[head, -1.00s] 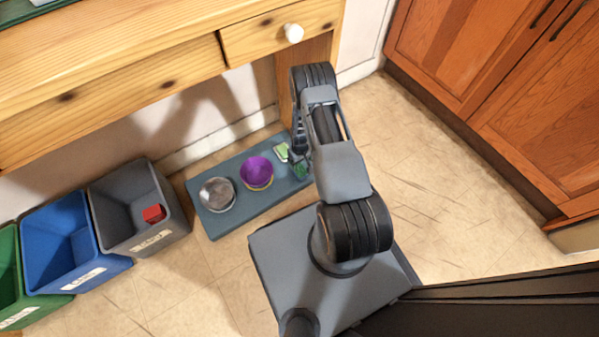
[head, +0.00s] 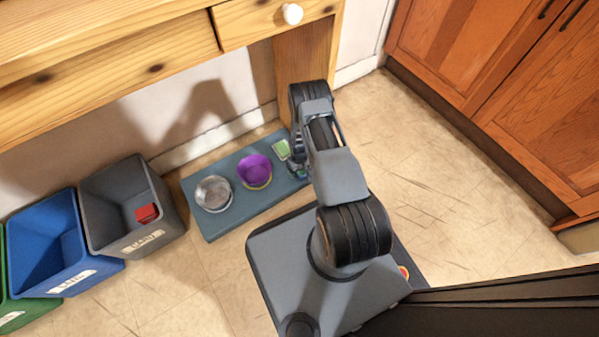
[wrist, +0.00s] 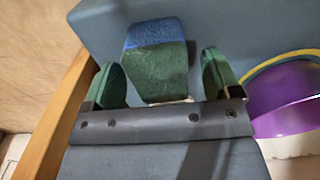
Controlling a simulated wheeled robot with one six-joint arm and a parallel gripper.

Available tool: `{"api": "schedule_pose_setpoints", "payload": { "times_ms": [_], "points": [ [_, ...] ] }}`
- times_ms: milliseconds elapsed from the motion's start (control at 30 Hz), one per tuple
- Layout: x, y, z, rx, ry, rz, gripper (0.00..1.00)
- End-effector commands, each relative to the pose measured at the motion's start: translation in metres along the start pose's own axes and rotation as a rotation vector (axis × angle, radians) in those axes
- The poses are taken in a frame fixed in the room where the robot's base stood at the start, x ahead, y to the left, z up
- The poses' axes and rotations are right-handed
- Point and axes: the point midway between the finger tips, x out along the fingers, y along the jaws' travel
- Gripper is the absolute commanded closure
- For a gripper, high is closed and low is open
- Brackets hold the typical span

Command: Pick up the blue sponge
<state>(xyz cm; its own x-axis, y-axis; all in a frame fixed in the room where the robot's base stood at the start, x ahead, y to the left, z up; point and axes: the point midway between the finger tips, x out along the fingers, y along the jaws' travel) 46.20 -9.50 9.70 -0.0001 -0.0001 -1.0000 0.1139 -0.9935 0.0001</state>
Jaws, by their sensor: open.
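The sponge (wrist: 158,55), blue at its far end and green on its nearer face, lies on the blue-grey mat in the wrist view. My gripper (wrist: 162,78) is open, with one green fingertip on each side of the sponge and a visible gap on both sides. In the head view my gripper (head: 298,165) is low over the right end of the mat (head: 222,222), and my arm and gripper largely hide the sponge there.
A purple bowl (head: 254,170) and a metal bowl (head: 214,194) stand on the mat. A small green and pale item (head: 281,150) lies beside my gripper. A wooden desk leg (head: 305,62) stands close behind. Grey (head: 112,205) and blue (head: 45,245) bins are at left; a red block (head: 147,213) is in the grey one.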

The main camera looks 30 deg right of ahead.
Motion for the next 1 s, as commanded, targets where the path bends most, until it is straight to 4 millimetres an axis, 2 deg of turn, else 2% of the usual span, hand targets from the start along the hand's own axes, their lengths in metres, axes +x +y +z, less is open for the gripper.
{"api": "schedule_pose_setpoints", "payload": {
  "times_ms": [133, 667, 1000],
  "points": [
    [-0.0013, 0.0002, -0.0001, 0.000, 0.000, 0.000, 0.18],
    [-0.0013, 0.0001, 0.0000, 0.000, 0.000, 0.000, 0.69],
    [-0.0050, -0.0001, -0.0002, 0.000, 0.000, 0.000, 0.70]
  ]
}}
